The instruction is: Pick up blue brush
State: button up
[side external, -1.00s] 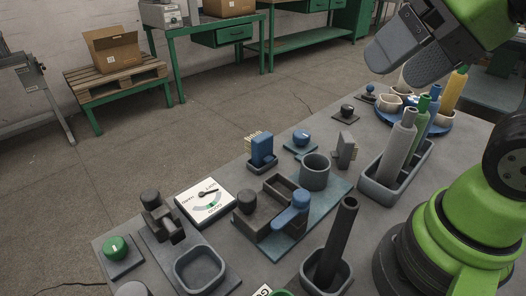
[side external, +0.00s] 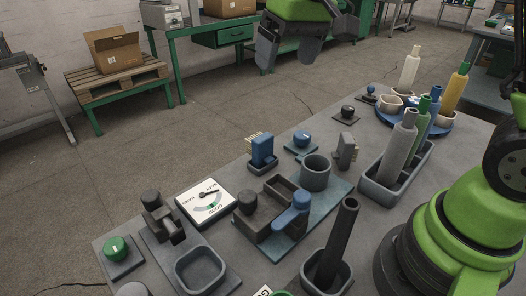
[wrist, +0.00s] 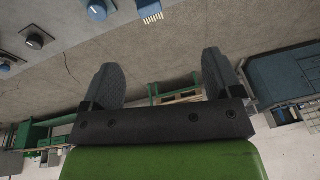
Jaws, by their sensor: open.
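The blue brush (side external: 263,149) stands upright in a small grey holder (side external: 262,163) near the table's far edge, its pale bristles pointing up. In the wrist view the brush (wrist: 147,9) is at the top edge, partly cut off, with its bristles showing. My gripper (side external: 288,62) is high above the far side of the table, well above the brush in the side view and apart from it. In the wrist view my gripper (wrist: 160,65) has its two fingers spread, with nothing between them.
A white dial (side external: 207,202) lies to the left.

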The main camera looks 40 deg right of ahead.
jog(key=n+g, duration=0.1)
jog(key=g, duration=0.1)
send_near(263, 137)
jog(key=shift+n+g+h, duration=0.3)
jog(key=shift+h, duration=0.1)
jog(key=f, duration=0.7)
jog(key=shift+w+a+f, duration=0.1)
jog(key=shift+w+a, duration=0.15)
jog(key=shift+w, duration=0.15)
notch_tip(263, 137, down, 6)
jog(key=shift+s+a+r, duration=0.1)
jog(key=shift+s+r, duration=0.05)
jog(key=shift+s, duration=0.05)
jog(key=shift+c, duration=0.4)
jog(key=c, duration=0.9)
